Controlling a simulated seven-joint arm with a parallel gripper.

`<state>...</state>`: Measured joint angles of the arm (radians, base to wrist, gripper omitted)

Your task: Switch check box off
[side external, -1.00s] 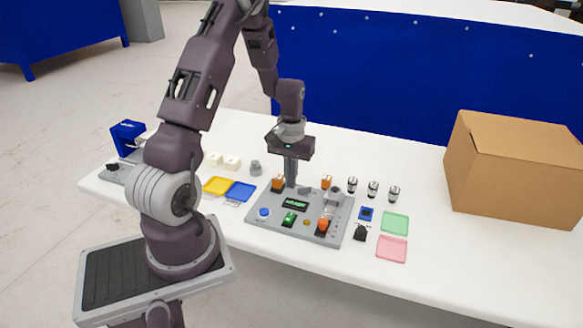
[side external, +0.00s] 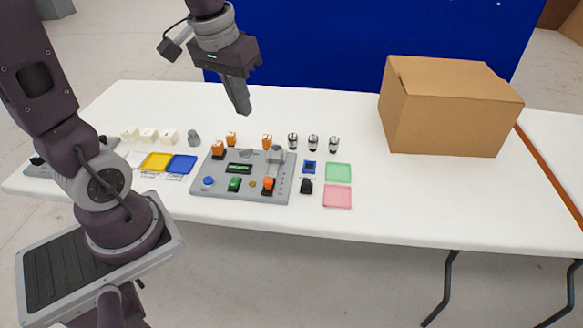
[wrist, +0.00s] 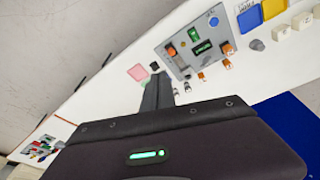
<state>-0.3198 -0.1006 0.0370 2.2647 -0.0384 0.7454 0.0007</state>
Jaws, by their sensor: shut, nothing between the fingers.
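The check box is a grey panel (side external: 283,190) in the middle of the table. It has a dark display (side external: 239,168) with green lettering, a green rocker switch (side external: 235,184), a blue round button (side external: 208,181) and an orange-topped knob or plug (side external: 268,186). The panel also shows in the wrist view (wrist: 180,66). The switch's position is too small to tell. My gripper (side external: 244,109) is shut and empty, raised in the air above and behind the panel, apart from it. Its fingers also show in the wrist view (wrist: 158,92).
A cardboard box (side external: 445,115) stands at the right. Several small metal cylinders (side external: 313,143) and green (side external: 338,172) and pink (side external: 338,196) trays are right of the panel. Yellow (side external: 156,162) and blue (side external: 181,164) trays lie left. The table's front strip (side external: 400,215) is clear.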

